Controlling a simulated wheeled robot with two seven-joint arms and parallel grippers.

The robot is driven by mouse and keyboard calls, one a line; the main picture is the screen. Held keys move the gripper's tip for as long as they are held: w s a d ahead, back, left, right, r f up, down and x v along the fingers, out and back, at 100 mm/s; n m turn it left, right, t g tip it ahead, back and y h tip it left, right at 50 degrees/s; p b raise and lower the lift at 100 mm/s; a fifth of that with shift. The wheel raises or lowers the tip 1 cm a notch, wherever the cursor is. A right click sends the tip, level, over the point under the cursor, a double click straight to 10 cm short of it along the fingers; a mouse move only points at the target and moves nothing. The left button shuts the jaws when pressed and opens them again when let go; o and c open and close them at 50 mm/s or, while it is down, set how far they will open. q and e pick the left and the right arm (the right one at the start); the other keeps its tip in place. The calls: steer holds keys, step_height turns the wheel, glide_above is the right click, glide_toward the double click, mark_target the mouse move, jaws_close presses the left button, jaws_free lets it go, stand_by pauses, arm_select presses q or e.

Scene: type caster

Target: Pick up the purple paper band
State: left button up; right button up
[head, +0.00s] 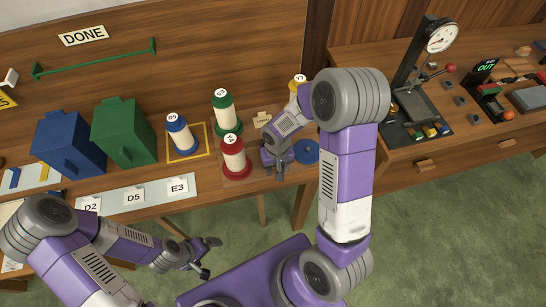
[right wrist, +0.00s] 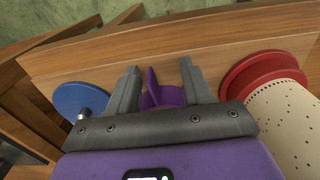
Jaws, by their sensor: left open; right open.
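In the right wrist view, a purple piece (right wrist: 152,88) that looks like the purple paper band stands between the fingers of my right gripper (right wrist: 160,68). The fingers are open, with a gap visible on the right side; whether the left finger touches it I cannot tell. Its lower part is hidden behind the gripper body. In the head view my right gripper (head: 277,160) points down at the table's front edge, and no band shows there. My left gripper (head: 210,258) is open and empty in front of the table, over the floor.
A red-based roll (head: 233,158) stands just left of my right gripper, and a blue disc (head: 306,151) lies to its right. Green (head: 226,112) and blue (head: 180,136) rolls stand farther left. Green (head: 125,133) and blue (head: 68,143) boxes stand beyond.

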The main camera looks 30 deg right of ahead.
jaws_close()
stand_by(0.3)
